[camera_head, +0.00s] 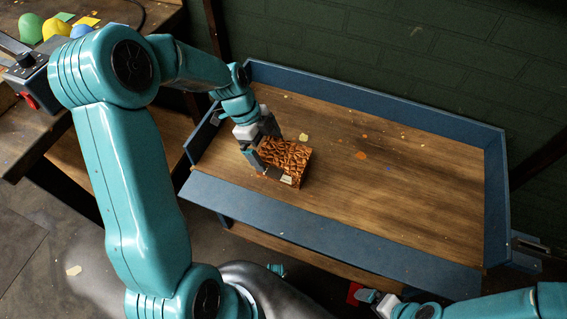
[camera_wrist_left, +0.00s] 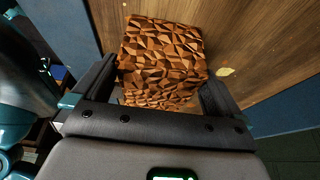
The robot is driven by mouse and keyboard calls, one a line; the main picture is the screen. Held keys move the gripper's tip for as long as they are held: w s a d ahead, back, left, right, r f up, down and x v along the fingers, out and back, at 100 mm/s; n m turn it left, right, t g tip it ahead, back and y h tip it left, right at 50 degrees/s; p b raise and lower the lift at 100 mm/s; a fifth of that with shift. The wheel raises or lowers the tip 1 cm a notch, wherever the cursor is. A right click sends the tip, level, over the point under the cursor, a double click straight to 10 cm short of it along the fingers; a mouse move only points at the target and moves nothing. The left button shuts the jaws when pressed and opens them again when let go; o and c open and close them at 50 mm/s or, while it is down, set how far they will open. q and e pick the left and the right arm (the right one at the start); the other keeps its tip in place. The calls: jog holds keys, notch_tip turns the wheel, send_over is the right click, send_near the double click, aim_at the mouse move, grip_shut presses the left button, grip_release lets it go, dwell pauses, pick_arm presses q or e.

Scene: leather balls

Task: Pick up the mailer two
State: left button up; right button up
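A box-shaped parcel with a brown and orange faceted pattern, which I take to be mailer two (camera_head: 288,158), is in the left part of the blue-rimmed workbench tray. It has a small pale label on its near side. My left gripper (camera_head: 262,160) is at the parcel's left side. In the left wrist view the parcel (camera_wrist_left: 162,50) lies between the two widely spaced fingers of my left gripper (camera_wrist_left: 160,82). Whether both fingers press on it I cannot tell. My right gripper (camera_head: 376,300) is low at the front, outside the tray, seen only in part.
The wooden bench (camera_head: 420,190) has a raised blue rim (camera_head: 330,232) on its sides. Small scraps lie on the wood, which is otherwise clear to the right. Another table at the left holds green and yellow rounded items (camera_head: 56,27). A green brick wall stands behind.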

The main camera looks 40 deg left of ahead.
pick_arm(q)
jog(key=c, duration=0.9)
jog(key=shift+r, duration=0.1)
jog(key=shift+c, duration=0.2)
